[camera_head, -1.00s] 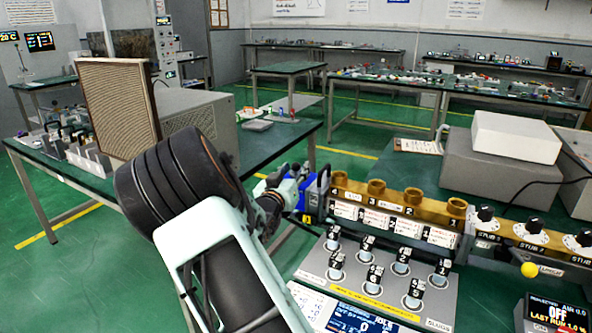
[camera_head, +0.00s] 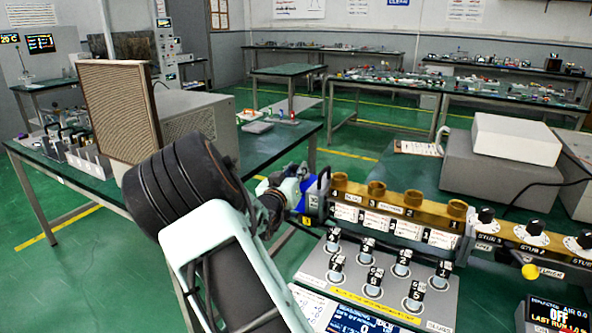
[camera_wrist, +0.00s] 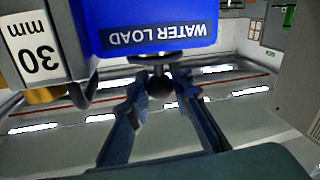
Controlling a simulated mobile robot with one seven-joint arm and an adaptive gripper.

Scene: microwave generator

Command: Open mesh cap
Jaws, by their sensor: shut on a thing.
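The blue block marked WATER LOAD (camera_wrist: 200,10) fills the top of the wrist view, its lettering upside down. In the head view the blue block (camera_head: 302,206) sits at the left end of the brass waveguide (camera_head: 392,196). A dark round knob (camera_wrist: 160,88) sticks out below it on a short stem. My gripper (camera_wrist: 166,84) has its two fingers on either side of this knob and is shut on it. In the head view my gripper (camera_head: 291,187) is small and partly hidden by my arm. No part is labelled as the mesh cap, and I cannot pick it out for certain.
A grey plate with a black handle (camera_head: 318,190) stands beside the blue block; a white 30 mm label (camera_wrist: 36,50) is near it. A slug rack (camera_head: 320,265) lies in front. A large tan mesh panel (camera_head: 112,112) stands on the left table. Green floor is open at left.

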